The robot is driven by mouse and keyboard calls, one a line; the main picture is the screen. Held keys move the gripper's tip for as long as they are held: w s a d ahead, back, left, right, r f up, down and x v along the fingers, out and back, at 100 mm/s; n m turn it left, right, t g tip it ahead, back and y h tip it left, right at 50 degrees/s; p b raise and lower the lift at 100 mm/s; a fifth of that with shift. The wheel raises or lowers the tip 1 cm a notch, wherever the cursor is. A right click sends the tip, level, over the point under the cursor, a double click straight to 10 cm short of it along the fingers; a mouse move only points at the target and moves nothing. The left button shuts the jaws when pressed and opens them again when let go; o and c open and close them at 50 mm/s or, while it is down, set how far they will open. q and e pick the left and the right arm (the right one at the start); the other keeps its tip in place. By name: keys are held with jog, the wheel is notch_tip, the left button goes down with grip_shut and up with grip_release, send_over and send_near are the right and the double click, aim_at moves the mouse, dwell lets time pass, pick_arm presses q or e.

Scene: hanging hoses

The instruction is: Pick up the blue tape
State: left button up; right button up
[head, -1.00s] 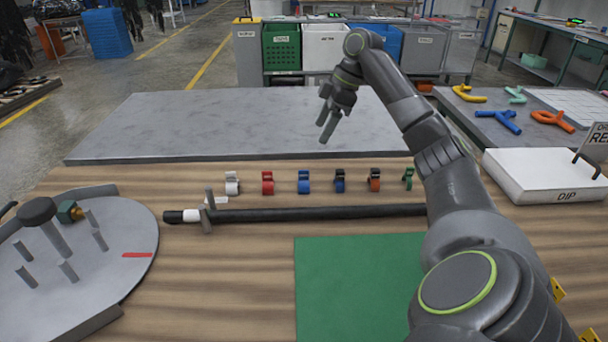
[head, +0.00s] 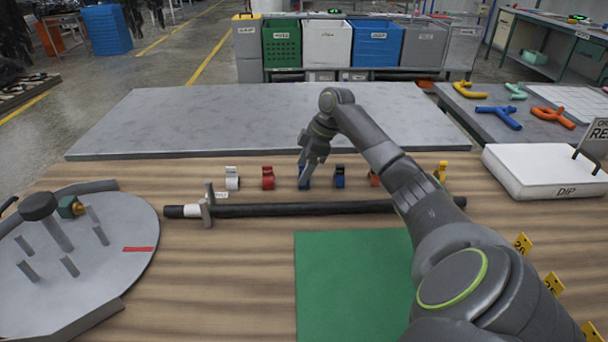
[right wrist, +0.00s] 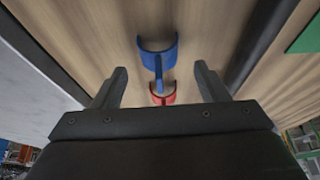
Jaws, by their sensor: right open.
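My left gripper is not in view.
A white tape (head: 232,178) stands farther left. A long black hose (head: 300,209) lies in front of the row, and a grey slab (head: 200,120) is behind. A green mat (head: 345,280) lies nearer.

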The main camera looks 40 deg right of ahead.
jog(key=shift+x, duration=1.25)
jog(key=shift+d, duration=0.1)
jog(key=c, duration=1)
notch_tip(320, 180, up, 10)
jog(key=shift+r, duration=0.1)
jog(key=shift+c, duration=0.2)
jog(key=o, duration=0.4)
jog(key=c, duration=0.4)
jog(key=shift+c, duration=0.2)
